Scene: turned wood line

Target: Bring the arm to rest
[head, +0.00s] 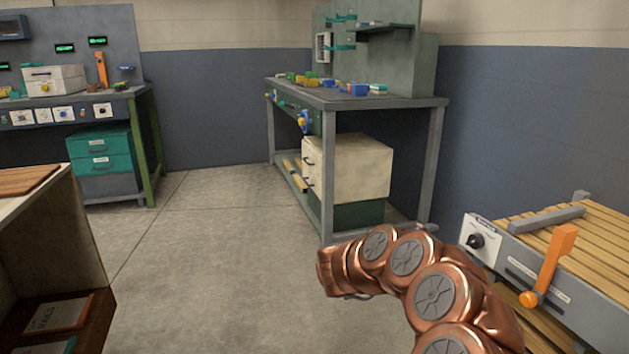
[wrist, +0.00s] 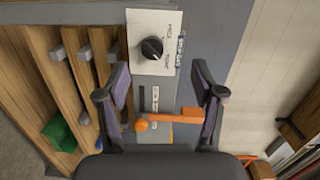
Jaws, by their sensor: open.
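My arm, copper-coloured, reaches in from the lower right of the head view; my gripper itself cannot be made out there. In the wrist view my gripper (wrist: 160,100) shows its two dark fingers spread apart, with nothing held between them. Beyond the fingers is a grey machine front with a white panel and black knob (wrist: 152,47) and an orange lever (wrist: 165,120). In the head view the same kind of knob (head: 476,241) and orange lever (head: 549,265) sit on the slatted bench at the right, beside my arm.
A slatted wooden bench (head: 600,235) stands close at the right. A grey-green workbench (head: 400,101) with coloured parts stands at the back. A low cabinet (head: 50,235) is at the left, and another bench (head: 148,150) stands behind it. The middle floor (head: 210,260) is clear.

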